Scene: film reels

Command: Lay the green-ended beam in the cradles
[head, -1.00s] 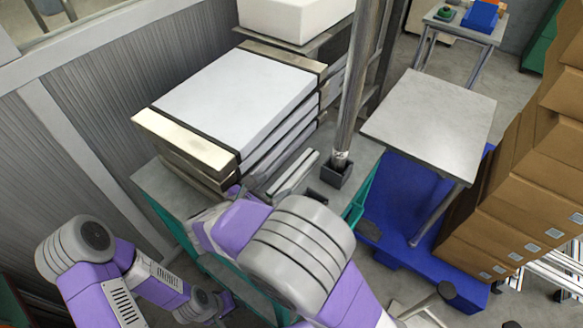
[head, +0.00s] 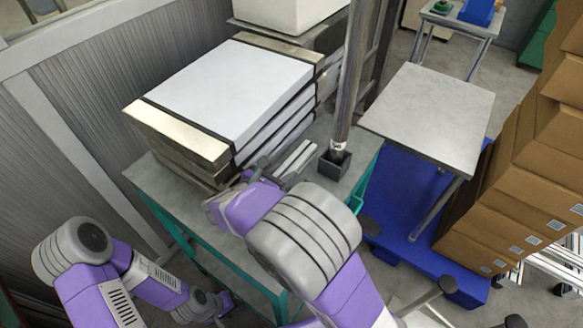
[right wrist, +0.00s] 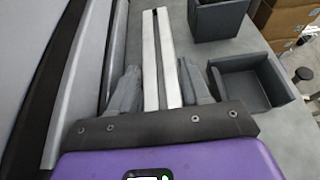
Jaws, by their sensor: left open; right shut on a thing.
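A pale metal beam, seen as two light parallel bars with a dark gap, lies between the fingers of my right gripper (right wrist: 160,74) in the right wrist view (right wrist: 150,50). That gripper is shut on it. In the head view the beam (head: 297,158) points away over the bench, beside the stack. Two dark grey open-topped blocks, apparently the cradles, stand right of the beam: the nearer (right wrist: 247,82) and the farther (right wrist: 219,18). The beam is apart from both. My left gripper (head: 222,300) is low at the left, small and partly hidden, away from the beam.
A stack of white-topped slabs (head: 228,95) fills the bench's left side, close to the beam. A metal post (head: 352,80) rises by the farther block. The green-framed bench (head: 150,180) ends at the front. A grey-topped table (head: 430,115) and cardboard boxes (head: 520,180) stand right.

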